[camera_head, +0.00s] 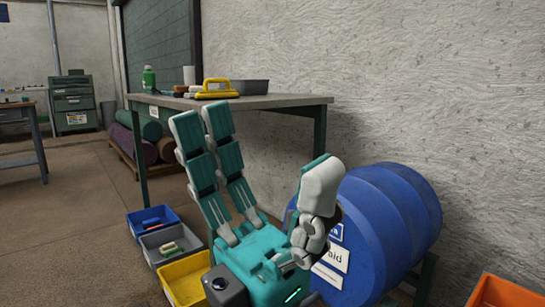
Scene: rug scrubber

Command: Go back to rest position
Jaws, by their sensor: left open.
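My left gripper (258,140) fills the lower middle of the head view. It is teal and light grey, with two long fingers pointing up on the left and a shorter, bent digit on the right. The fingers are spread apart, and I see nothing held between them. The left gripper shows in front of the workbench (290,101) and the blue barrel (400,220). My right gripper is not in view.
The bench holds a yellow-handled brush (216,94), a grey tray (252,87) and a green bottle (149,77). Blue (134,226), grey (150,258) and yellow (187,290) bins stand on the floor. An orange bin (505,293) is at lower right.

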